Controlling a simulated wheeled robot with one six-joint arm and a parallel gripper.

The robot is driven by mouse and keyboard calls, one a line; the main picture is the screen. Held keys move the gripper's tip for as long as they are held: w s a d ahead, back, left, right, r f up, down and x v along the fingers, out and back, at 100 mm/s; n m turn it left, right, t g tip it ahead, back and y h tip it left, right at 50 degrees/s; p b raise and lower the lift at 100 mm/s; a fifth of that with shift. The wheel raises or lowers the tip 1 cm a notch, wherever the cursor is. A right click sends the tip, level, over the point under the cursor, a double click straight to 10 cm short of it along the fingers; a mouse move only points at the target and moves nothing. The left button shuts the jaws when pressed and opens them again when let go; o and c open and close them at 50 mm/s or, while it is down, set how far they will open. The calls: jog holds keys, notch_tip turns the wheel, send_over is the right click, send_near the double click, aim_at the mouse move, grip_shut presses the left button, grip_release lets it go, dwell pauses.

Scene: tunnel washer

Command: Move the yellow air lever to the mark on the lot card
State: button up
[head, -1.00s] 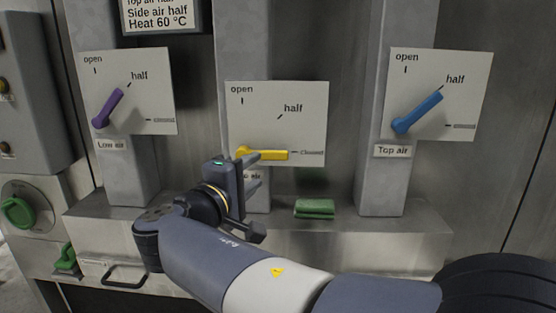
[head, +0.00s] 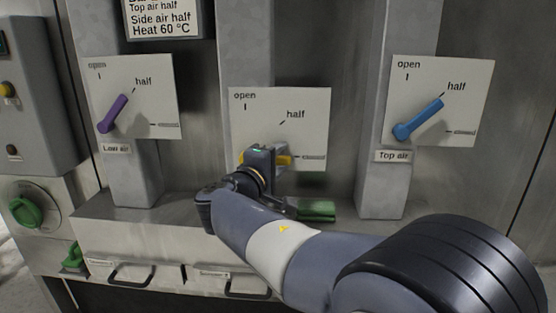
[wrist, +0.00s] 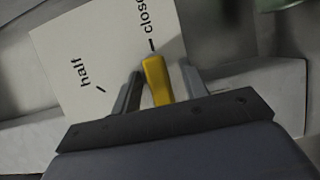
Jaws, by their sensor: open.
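The yellow lever (head: 284,160) is on the middle white plate (head: 312,112) and points right, at the closed mark. My gripper (head: 282,160) is in front of it in the head view and hides part of it. In the wrist view the yellow lever (wrist: 158,80) stands between the two open fingers of my gripper (wrist: 161,92); I cannot tell whether they touch it. The plate also has open and half marks. The lot card (head: 163,20) at the top reads "Top air half", "Side air half" and "Heat 60 °C"; its top line is cut off.
A purple lever (head: 112,114) on the left plate and a blue lever (head: 418,118) on the right plate both point to half. A green object (head: 317,211) lies on the ledge below the middle plate. A green knob (head: 25,211) is at far left.

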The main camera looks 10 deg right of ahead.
jog(key=shift+c, duration=0.5)
grip_shut()
jog(key=shift+r+n+t+b, duration=0.3)
jog(key=shift+n+b, duration=0.45)
jog(key=shift+n, duration=0.05)
jog(key=shift+a+r+n+t+h+b, duration=0.15)
jog(key=shift+r+n+t+b, duration=0.15)
jog(key=shift+r+n, duration=0.35)
jog(key=shift+a+r+n+t+h+b, duration=0.1)
jog(key=shift+r+n+t+h+b, duration=0.2)
jog(key=shift+n, duration=0.55)
jog(key=shift+r, duration=0.1)
jog(key=shift+o, duration=0.5)
grip_release()
